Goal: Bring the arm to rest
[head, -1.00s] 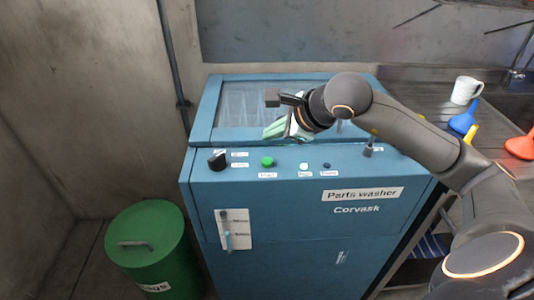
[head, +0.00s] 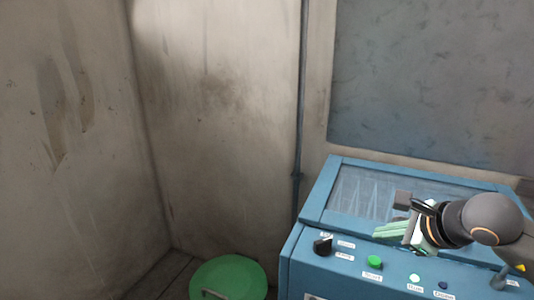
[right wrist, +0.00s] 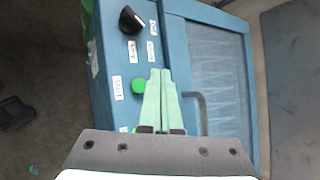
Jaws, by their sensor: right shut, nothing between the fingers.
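My right gripper (head: 392,231) hangs over the top of the blue parts washer (head: 300,262), near its windowed lid (head: 375,196). Its pale green fingers point left in the head view. In the right wrist view its fingers (right wrist: 160,75) lie together, shut and empty, with the washer's control strip behind them. The green button (head: 375,262) and the black knob (head: 322,246) are close by in the head view. I cannot tell whether the fingers touch the washer. My left gripper is not in view.
A green bin (head: 230,275) stands on the floor left of the washer. A grey pipe (head: 299,120) runs up the wall behind. The lid handle (right wrist: 200,105) shows beside my fingers in the right wrist view. The space over the bin is clear.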

